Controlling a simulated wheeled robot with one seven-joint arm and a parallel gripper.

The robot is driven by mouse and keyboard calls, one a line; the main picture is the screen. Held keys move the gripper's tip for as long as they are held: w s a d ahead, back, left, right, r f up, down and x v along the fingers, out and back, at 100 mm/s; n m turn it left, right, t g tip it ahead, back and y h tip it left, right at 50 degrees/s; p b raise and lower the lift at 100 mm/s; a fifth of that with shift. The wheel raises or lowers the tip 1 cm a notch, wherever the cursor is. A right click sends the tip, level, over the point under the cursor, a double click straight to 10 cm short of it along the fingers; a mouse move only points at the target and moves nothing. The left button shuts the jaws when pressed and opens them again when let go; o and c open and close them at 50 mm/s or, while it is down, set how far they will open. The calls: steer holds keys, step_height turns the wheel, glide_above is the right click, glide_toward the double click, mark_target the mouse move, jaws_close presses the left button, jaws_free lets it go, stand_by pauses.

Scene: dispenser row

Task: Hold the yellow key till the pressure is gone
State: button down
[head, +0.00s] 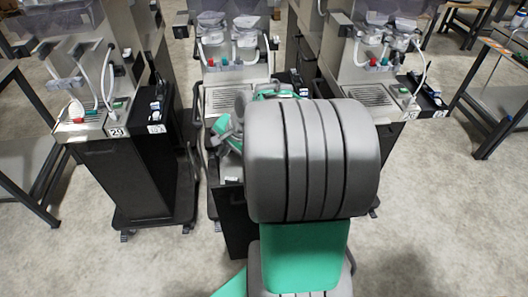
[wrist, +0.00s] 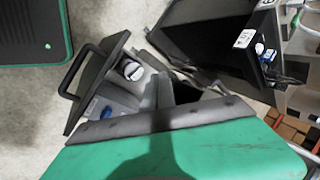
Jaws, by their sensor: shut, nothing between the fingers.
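I cannot make out a yellow key in either view. The middle dispenser (head: 236,70) stands straight ahead in the head view, and my arm hides much of its front and right side. Blue, red and green bits show under its hoppers, too small to tell apart as keys. My gripper (wrist: 158,88) seems to be the narrow grey shape above the green part of my arm in the wrist view. It is shut and empty. In the head view it is mostly hidden behind my arm. I cannot tell whether it touches anything.
A left dispenser (head: 85,95) numbered 29 and a right dispenser (head: 370,65) flank the middle one, each on a dark cart. Dark-framed tables (head: 499,70) stand at the sides. Bare concrete floor (head: 130,265) is free in front. A black handle (wrist: 78,75) shows in the wrist view.

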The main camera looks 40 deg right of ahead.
steer(key=s+d+f+m+t+p, duration=0.1)
steer(key=d+m+t, duration=0.2)
steer(key=d+m, duration=0.8)
steer(key=d, duration=0.5)
steer(key=shift+s+t, duration=0.3)
steer(key=shift+s, duration=0.05)
step_height(320, 180, down, 6)
steer(key=b, duration=0.6)
steer(key=shift+f, duration=0.2)
steer(key=shift+f+b, duration=0.75)
steer(key=shift+f, duration=0.5)
steer(key=shift+f, duration=0.1)
steer(key=shift+f, duration=0.3)
steer(key=shift+f, duration=0.6)
stand_by(1.4)
